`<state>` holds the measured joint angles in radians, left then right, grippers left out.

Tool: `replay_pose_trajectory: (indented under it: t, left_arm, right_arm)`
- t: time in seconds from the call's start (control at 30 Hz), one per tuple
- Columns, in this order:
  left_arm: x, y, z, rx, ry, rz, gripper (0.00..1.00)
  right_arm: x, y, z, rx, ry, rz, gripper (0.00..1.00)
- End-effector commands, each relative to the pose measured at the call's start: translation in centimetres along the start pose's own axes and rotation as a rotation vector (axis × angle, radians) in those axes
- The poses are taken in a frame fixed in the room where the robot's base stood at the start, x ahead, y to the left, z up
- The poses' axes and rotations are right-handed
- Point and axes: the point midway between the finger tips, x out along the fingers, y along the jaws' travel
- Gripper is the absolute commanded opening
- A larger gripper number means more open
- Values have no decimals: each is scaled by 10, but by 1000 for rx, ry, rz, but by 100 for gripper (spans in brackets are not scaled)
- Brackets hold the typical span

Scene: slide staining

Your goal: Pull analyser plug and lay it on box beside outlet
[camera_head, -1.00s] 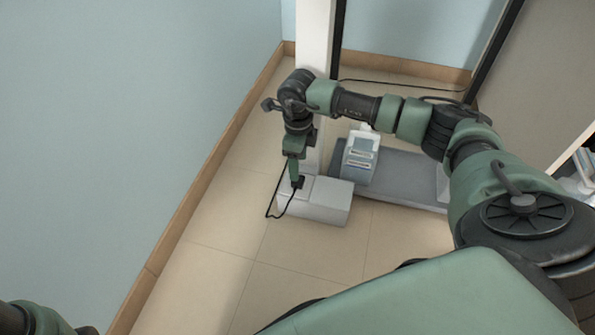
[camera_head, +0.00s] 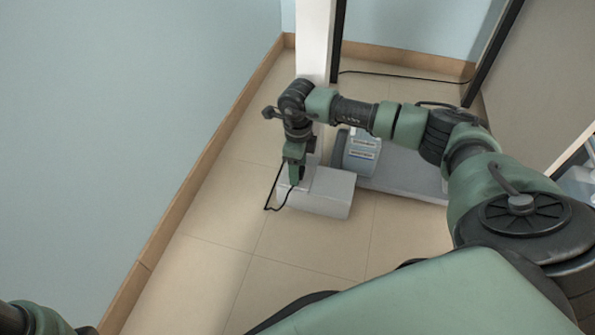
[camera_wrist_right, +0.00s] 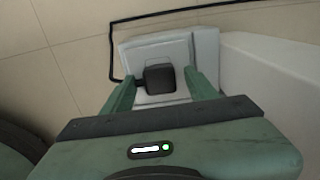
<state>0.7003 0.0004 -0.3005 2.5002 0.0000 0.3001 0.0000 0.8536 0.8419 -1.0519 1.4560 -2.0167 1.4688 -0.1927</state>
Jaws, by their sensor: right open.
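The black plug (camera_wrist_right: 160,77) is on the light square plate (camera_wrist_right: 150,50) on top of the white box (camera_head: 333,195). I cannot tell whether it is seated in a socket or only resting there. My right gripper (camera_wrist_right: 160,88) is open, with one green finger on either side of the plug. In the head view, the right gripper (camera_head: 297,172) points down at the left part of the box and partly hides the dark plug. A black cable (camera_wrist_right: 113,55) runs from the plug and loops around the plate. My left gripper is out of view.
A white post (camera_head: 314,45) rises behind the box. A blue-grey device (camera_head: 360,152) stands on a grey base (camera_head: 410,172) to the right. The wall with its wooden skirting (camera_head: 205,170) is at the left. The tiled floor (camera_head: 300,255) in front is clear.

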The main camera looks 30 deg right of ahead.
Motion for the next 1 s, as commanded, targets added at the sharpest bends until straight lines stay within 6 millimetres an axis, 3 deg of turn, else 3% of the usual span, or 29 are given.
replay_pose_trajectory:
  t: [1.0]
  left_arm:
    - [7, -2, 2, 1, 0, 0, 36]
  right_arm:
    - [-1, 0, 0, 0, 0, 0, 58]
